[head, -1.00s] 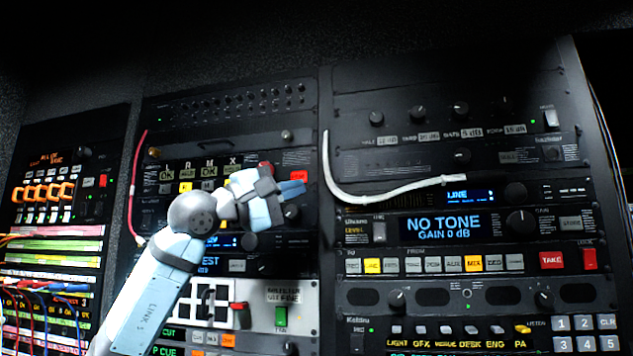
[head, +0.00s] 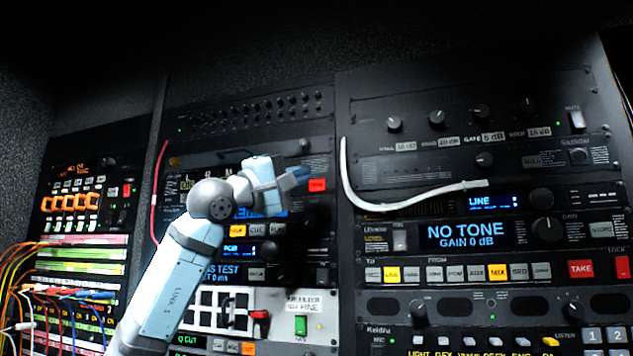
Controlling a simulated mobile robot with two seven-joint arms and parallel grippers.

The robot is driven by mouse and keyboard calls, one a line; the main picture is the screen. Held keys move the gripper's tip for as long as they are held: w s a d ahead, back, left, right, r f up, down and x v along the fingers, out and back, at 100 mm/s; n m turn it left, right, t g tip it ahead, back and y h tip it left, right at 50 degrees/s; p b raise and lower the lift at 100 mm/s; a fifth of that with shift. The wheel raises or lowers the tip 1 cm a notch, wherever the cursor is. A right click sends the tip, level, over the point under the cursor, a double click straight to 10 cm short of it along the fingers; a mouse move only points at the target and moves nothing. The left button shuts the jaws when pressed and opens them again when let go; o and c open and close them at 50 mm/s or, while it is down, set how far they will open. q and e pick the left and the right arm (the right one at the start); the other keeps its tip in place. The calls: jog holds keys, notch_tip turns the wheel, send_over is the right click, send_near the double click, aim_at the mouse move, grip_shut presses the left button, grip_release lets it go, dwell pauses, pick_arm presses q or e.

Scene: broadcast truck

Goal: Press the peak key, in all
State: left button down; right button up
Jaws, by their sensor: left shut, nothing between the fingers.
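My left gripper (head: 294,178) is shut and empty. It is in front of the upper part of the middle rack, its blue fingertips pointing right. It hides part of a unit with a red key (head: 318,184) just right of the fingertips and a lit yellow key (head: 237,230) below the wrist. I cannot read any key as a peak key at this size. Whether the fingertips touch the panel cannot be told. My right gripper is not in view.
The right rack has a display reading NO TONE (head: 466,233), a row of keys with a red TAKE key (head: 581,268), and a white cable (head: 415,200) hanging across it. Coloured patch cables (head: 20,262) hang at the left. A green switch (head: 300,325) is lower in the middle rack.

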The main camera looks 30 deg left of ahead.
aim_at(310, 182)
pick_arm(q)
jog(key=shift+w+a+p, duration=0.2)
jog(key=shift+w+p, duration=0.15)
jog(key=shift+w, duration=0.6)
jog(key=shift+w+a+p, duration=0.25)
jog(key=shift+w+p, duration=0.05)
jog(key=shift+w, duration=0.6)
jog(key=shift+w+a+p, duration=0.2)
jog(key=shift+w+p, duration=0.15)
jog(key=shift+w, duration=0.6)
jog(key=shift+w, duration=0.15)
jog(key=shift+w+a, duration=0.1)
jog(key=shift+w, duration=0.15)
jog(key=shift+w+a+p, duration=0.1)
jog(key=shift+w+p, duration=0.2)
jog(key=shift+p, duration=0.05)
jog(key=shift+s, duration=0.1)
dwell(0.5)
jog(key=shift+s+d+b, duration=0.2)
jog(key=shift+s+b, duration=0.2)
jog(key=shift+s, duration=0.2)
